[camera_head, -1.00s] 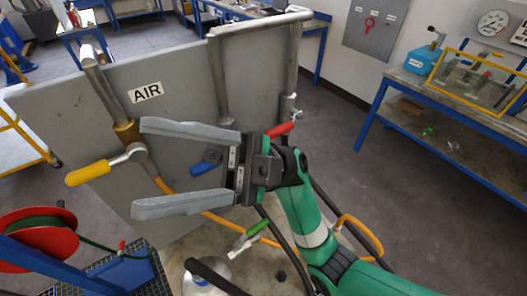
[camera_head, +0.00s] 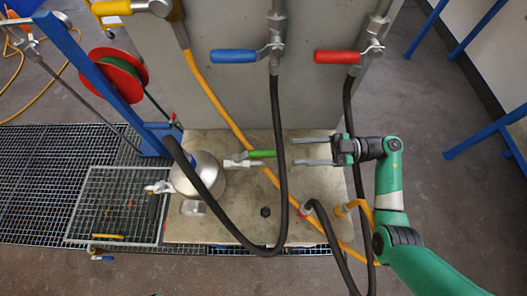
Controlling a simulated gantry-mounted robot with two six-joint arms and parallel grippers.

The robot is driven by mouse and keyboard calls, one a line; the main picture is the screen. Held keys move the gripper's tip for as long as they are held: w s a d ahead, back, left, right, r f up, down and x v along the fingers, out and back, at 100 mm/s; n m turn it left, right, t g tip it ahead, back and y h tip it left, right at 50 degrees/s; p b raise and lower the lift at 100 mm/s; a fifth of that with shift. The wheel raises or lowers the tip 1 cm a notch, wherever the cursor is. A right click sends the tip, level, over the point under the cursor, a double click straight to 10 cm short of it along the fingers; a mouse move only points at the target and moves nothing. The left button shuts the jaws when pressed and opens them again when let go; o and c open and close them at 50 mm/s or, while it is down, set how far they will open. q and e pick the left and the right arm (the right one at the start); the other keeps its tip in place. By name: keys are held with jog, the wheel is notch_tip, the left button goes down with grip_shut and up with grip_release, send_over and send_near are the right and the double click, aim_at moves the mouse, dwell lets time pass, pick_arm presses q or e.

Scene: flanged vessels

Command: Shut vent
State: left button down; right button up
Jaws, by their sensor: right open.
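A green lever handle (camera_head: 262,153) sits on a small metal valve (camera_head: 236,163) at the right side of a round silver vessel (camera_head: 200,174). The lever points right, roughly in line with the valve body. I see no label that names the vent. My right gripper (camera_head: 295,152) is open and empty, just right of the green lever. Its fingers point left toward the lever's tip, with a small gap between. Part of the vessel is hidden behind a black hose. My left gripper is not in view.
A grey panel carries blue (camera_head: 233,56), red (camera_head: 337,57) and yellow (camera_head: 112,8) lever valves. A black hose (camera_head: 280,170) and a yellow hose (camera_head: 222,108) hang near the green lever. A hose reel (camera_head: 115,77) stands at the left.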

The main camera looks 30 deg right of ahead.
aim_at(247, 154)
jog(key=b+x, duration=0.1)
jog(key=x, duration=0.9)
jog(key=shift+a+r+b, duration=0.1)
jog(key=shift+a+b, duration=0.15)
jog(key=shift+b, duration=0.05)
grip_shut()
dwell(0.8)
